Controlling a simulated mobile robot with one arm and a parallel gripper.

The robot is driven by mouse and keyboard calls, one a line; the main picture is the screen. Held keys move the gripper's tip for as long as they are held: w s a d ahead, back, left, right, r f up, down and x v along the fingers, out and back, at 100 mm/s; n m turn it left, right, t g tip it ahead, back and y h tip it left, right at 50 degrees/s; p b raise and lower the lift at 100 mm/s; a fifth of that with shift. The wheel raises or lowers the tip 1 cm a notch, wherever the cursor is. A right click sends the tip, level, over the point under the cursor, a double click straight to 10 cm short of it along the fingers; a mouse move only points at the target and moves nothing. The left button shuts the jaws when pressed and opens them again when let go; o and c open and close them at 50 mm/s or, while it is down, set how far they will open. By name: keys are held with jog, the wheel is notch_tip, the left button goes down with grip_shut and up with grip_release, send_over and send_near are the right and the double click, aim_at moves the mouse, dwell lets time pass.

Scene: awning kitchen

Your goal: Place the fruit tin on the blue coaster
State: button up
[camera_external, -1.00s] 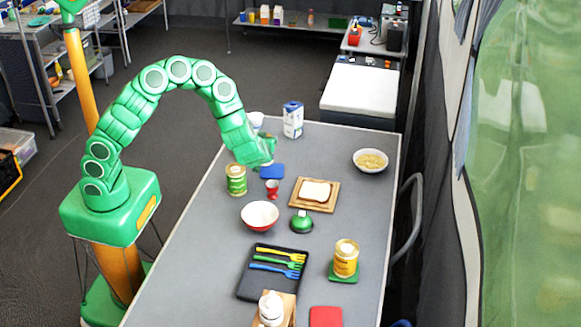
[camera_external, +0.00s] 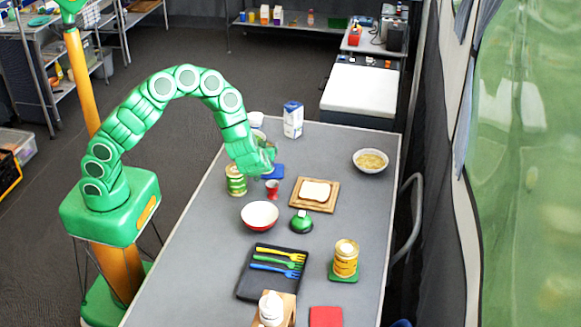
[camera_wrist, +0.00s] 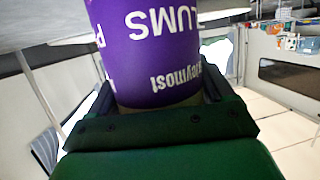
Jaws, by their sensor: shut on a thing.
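A purple tin (camera_wrist: 155,45) with "LUMS" lettering, read as the fruit tin, fills the upper middle of the wrist view. My gripper (camera_wrist: 158,100) is shut on it, the tin between its jaws. In the external view my gripper (camera_external: 262,163) is over the far left part of the table and hides the tin. The blue coaster (camera_external: 276,171) lies just beside and below my gripper there, partly covered by it. I cannot tell the tin's height above the coaster.
A green tin (camera_external: 236,182) stands close to the left of my gripper, and a small red cup (camera_external: 272,188) stands just in front of the coaster. A bread board (camera_external: 326,203), a red bowl (camera_external: 260,216) and a milk carton (camera_external: 293,120) are nearby.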

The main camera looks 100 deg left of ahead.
jog(key=o, duration=1.3)
jog(key=shift+r, duration=0.15)
jog(key=v, duration=1.2)
